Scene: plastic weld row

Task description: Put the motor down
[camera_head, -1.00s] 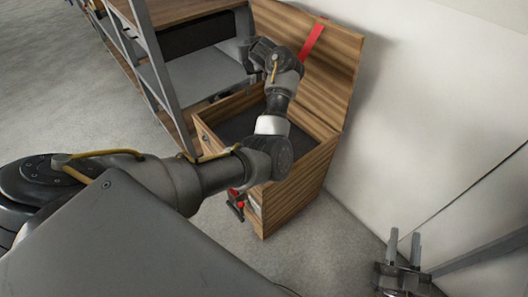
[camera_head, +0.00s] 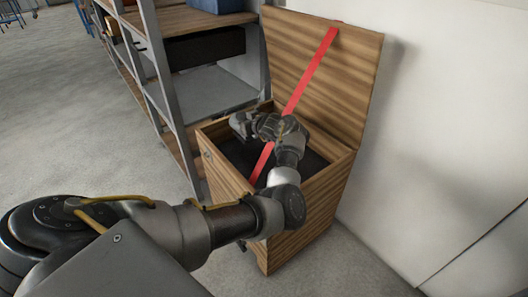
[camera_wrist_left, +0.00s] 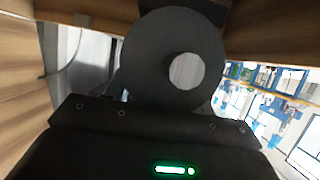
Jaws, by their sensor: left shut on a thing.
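The motor (camera_wrist_left: 168,62) fills the upper middle of the left wrist view as a dark grey round body with a pale round end. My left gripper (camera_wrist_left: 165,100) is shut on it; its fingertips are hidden. In the head view my left arm reaches over an open wooden box (camera_head: 312,210), and the left gripper (camera_head: 243,125) is at the box's back left, around rim height. The motor is hard to tell from the dark gripper there. I cannot tell whether the motor touches the box. My right gripper is out of view.
The box lid (camera_head: 345,75) stands open at the back, with a red strap (camera_head: 312,68) running down into the dark interior. A metal shelf rack (camera_head: 205,92) stands close on the left. A white wall (camera_head: 450,120) is on the right.

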